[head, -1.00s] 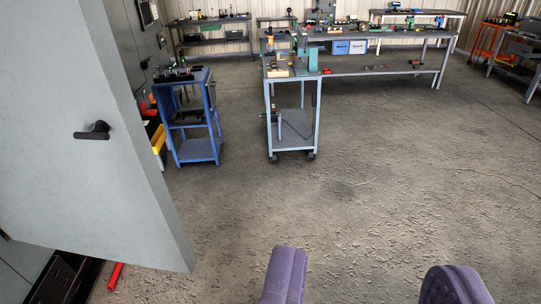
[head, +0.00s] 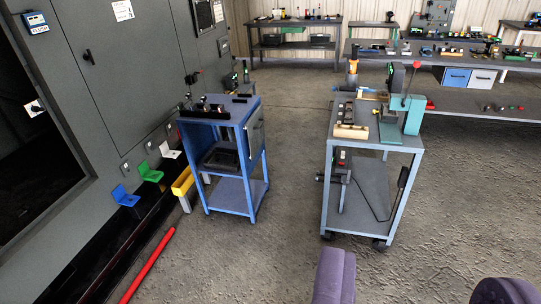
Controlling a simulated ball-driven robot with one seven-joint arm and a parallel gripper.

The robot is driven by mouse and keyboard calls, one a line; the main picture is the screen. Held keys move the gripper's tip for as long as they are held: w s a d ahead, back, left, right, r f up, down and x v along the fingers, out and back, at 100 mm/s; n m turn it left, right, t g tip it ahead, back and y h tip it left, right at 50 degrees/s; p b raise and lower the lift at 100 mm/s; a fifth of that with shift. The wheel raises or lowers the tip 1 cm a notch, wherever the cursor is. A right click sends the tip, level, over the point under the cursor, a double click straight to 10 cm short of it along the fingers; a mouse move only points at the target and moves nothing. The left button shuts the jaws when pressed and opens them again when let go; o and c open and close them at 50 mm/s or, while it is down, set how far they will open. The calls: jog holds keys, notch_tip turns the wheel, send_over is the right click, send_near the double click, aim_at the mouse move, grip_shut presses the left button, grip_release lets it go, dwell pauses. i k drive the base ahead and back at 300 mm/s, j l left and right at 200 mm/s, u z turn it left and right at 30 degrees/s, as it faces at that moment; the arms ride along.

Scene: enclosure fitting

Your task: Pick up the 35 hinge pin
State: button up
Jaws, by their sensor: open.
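My gripper (head: 420,285) shows as two purple fingers at the bottom right of the head view, spread wide apart with nothing between them. Bare concrete floor lies behind the fingers. I cannot make out a hinge pin marked 35. Small dark parts (head: 208,106) stand on top of the blue cart (head: 247,196), and small items lie on the grey wheeled cart (head: 400,137), but they are too small to identify. My gripper is apart from both carts.
A large grey enclosure (head: 95,110) stands at the left with blue, green and white brackets along its foot. A red bar (head: 148,264) lies on the floor. A teal press (head: 403,115) stands on the grey cart. Workbenches (head: 295,24) line the back. Floor at the lower right is clear.

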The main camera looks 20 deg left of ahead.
aim_at(26, 209)
jog(key=i+j+u, duration=0.15)
jog(key=i+u, duration=0.8)
jog(key=i+l+u, duration=0.25)
jog(key=i+u, duration=0.25)
jog(key=i+j+u, duration=0.1)
jog(key=i+u, duration=0.25)
jog(key=i, duration=0.35)
jog(key=i+l+u, duration=0.1)
jog(key=i+u, duration=0.2)
jog(key=i, duration=0.35)
jog(key=i+u, duration=0.2)
jog(key=i, duration=0.35)
jog(key=i+u, duration=0.15)
jog(key=i, duration=0.4)
jog(key=i+l+u, duration=0.2)
jog(key=i, duration=0.3)
